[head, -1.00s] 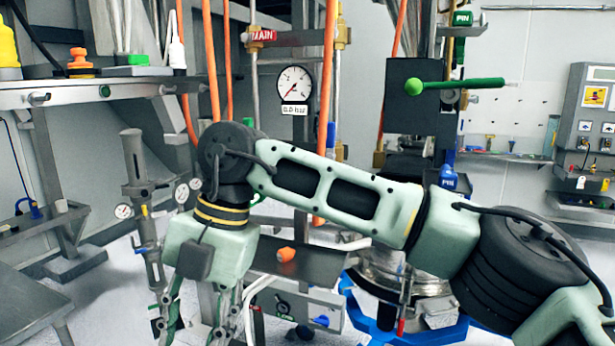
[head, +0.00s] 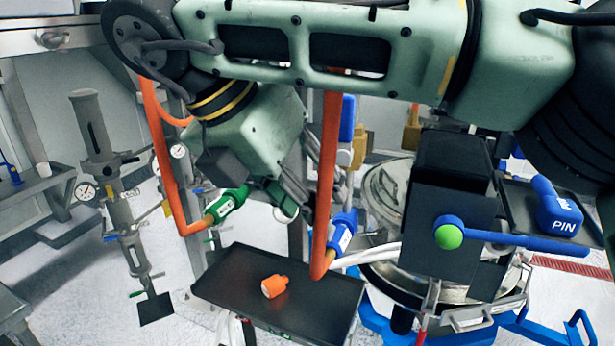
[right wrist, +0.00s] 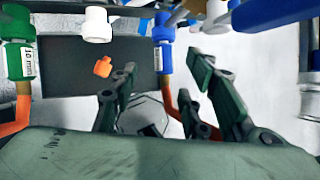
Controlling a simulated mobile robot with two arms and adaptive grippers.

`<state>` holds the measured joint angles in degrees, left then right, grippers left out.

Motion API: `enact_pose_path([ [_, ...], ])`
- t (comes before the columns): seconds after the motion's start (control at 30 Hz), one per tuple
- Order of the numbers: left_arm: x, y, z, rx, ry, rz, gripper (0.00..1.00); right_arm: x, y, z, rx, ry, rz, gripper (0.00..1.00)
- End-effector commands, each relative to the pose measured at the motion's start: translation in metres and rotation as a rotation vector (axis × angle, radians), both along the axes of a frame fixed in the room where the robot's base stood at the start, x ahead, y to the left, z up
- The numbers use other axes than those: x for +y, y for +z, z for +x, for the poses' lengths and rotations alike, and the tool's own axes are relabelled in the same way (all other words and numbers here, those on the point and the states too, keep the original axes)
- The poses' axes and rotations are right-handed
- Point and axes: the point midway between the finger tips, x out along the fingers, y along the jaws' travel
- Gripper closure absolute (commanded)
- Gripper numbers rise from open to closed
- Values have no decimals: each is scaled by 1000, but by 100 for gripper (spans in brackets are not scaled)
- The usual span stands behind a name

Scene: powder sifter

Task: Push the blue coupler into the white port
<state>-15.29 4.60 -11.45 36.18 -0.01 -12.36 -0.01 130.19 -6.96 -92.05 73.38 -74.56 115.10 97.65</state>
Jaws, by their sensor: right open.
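The blue coupler (head: 343,232) hangs on an orange hose above the right end of a dark tray in the head view. It also shows upright at top centre in the right wrist view (right wrist: 163,45). A white fitting (right wrist: 97,25), apparently the white port, stands left of it in that view; I cannot make it out in the head view, where my arm covers that area. My right gripper (right wrist: 160,88) is open, with its fingers spread apart. The blue coupler is beyond the fingers, between them in the picture; nothing is held. My left gripper is not in view.
A green coupler (head: 228,205) on another orange hose is left of my right gripper. An orange fitting (head: 274,287) lies on the dark tray (head: 225,285). A black box (head: 452,190) with a blue lever stands right, above a round metal vessel (head: 385,275).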

Motion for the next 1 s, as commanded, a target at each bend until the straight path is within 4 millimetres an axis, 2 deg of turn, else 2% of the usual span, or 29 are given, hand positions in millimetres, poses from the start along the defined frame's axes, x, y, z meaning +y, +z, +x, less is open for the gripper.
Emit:
enact_pose_path([
  [0.17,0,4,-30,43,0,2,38,-7,-11,5,2,-1,-4,58],
  [0.3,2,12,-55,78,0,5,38,-17,-30,12,3,0,-2,58],
  [0.4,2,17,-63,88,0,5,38,-22,-43,16,4,1,-2,58],
  [0.53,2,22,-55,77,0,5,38,-28,-56,21,2,0,0,58],
  [0.77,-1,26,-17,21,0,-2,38,-32,-66,24,1,1,0,58],
  [0.93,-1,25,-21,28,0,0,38,-32,-67,24,1,1,0,58],
  [1.0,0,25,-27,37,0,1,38,-32,-67,24,1,1,0,62],
])
